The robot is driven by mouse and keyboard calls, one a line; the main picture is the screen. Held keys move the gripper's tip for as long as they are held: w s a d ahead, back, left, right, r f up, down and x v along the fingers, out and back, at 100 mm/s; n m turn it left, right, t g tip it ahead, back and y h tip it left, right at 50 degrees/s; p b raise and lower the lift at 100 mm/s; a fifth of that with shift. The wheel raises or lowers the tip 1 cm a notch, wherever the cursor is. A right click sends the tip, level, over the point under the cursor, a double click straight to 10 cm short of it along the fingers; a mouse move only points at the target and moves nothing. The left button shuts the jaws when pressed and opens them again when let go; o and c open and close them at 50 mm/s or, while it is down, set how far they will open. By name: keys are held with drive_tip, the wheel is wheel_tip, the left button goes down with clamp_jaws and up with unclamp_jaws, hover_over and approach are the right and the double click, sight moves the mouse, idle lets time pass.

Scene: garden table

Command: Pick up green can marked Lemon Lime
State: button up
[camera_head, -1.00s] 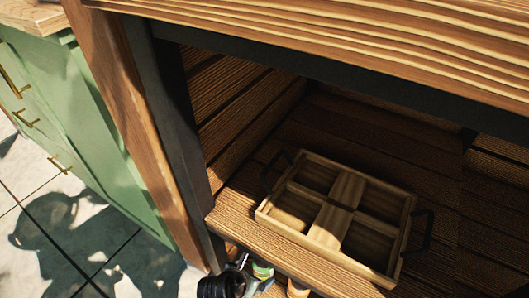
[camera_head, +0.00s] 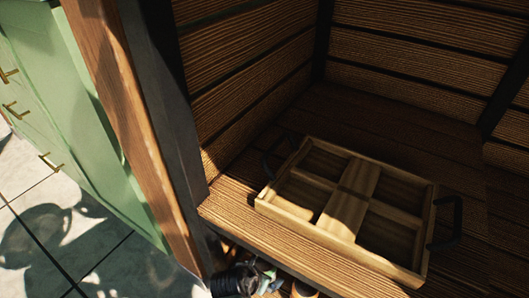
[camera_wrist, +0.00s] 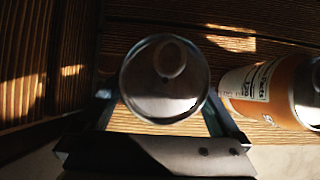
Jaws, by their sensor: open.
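In the wrist view a can (camera_wrist: 165,78) is seen from above, its round silver lid facing the camera. Its side and label are hidden there, so its marking cannot be read. My gripper (camera_wrist: 162,98) is open, with one finger on each side of this can; whether the fingers touch it I cannot tell. My fingers are not clear there.
An orange can (camera_wrist: 262,88) with a pale label stands close right of the gripper. A wooden divided tray (camera_head: 310,228) with black handles sits on the shelf (camera_head: 232,203) above. A wooden post (camera_head: 130,110) and green cabinet (camera_head: 60,110) are at left.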

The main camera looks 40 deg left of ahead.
drive_tip(key=c, duration=1.6)
drive_tip(key=shift+w, duration=0.1)
drive_tip(key=shift+r, duration=0.1)
